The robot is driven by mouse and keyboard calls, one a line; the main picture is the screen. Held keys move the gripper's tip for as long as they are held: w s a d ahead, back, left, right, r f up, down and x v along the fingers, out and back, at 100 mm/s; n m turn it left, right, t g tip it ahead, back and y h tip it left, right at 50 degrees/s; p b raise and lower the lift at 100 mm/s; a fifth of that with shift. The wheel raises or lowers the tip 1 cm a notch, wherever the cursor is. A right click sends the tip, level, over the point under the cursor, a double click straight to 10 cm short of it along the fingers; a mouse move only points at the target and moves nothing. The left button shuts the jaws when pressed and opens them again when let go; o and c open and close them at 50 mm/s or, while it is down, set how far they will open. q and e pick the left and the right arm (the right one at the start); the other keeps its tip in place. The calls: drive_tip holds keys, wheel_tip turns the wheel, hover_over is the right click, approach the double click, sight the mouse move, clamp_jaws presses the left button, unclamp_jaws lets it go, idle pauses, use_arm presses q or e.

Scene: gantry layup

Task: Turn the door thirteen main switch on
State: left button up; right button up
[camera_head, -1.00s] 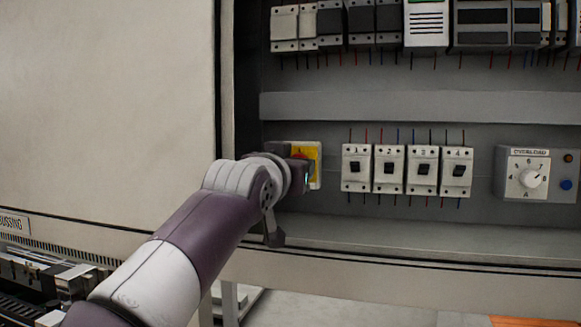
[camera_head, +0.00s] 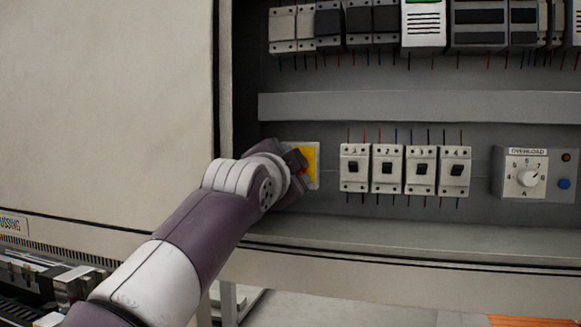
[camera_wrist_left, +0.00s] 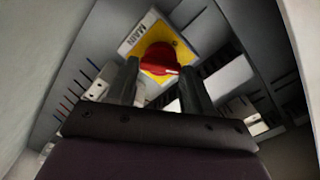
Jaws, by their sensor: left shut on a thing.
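The main switch is a red rotary knob (camera_wrist_left: 160,58) on a yellow plate labelled MAIN (camera_wrist_left: 183,47). In the head view its yellow plate (camera_head: 312,160) shows at the lower left of the open cabinet, and the knob is mostly hidden behind my gripper. My left gripper (camera_head: 301,166) is at the knob. In the left wrist view its two fingers (camera_wrist_left: 160,82) reach to either side of the knob, shut on it. The knob's white mark points to the lower right in that view. My right gripper is not in view.
Breakers numbered 1 to 4 (camera_head: 405,170) stand just right of the main switch. An overload dial (camera_head: 529,178) is farther right. A cabinet ledge (camera_head: 420,237) runs below, and a large pale panel (camera_head: 105,110) stands at the left.

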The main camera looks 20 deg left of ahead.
use_arm(q)
drive_tip(key=shift+r+m, duration=0.15)
drive_tip(key=shift+m, duration=3.15)
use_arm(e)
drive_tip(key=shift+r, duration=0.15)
use_arm(q)
drive_tip(key=shift+r, duration=0.15)
drive_tip(key=o, duration=0.9)
drive_tip(key=shift+o, duration=0.7)
drive_tip(key=shift+w+a+f, duration=0.2)
drive_tip(key=shift+w+f, duration=0.15)
drive_tip(key=shift+w, duration=0.15)
drive_tip(key=s+b, duration=0.1)
drive_tip(key=s, duration=0.1)
drive_tip(key=s+b, duration=0.1)
drive_tip(key=s, duration=0.1)
drive_tip(key=s+b, duration=0.1)
drive_tip(key=s, duration=0.1)
drive_tip(key=shift+f+b, duration=0.35)
drive_tip(key=s+b, duration=0.2)
drive_tip(key=s, duration=0.4)
drive_tip(key=shift+s+a+r, duration=0.2)
drive_tip(key=shift+s+r, duration=0.15)
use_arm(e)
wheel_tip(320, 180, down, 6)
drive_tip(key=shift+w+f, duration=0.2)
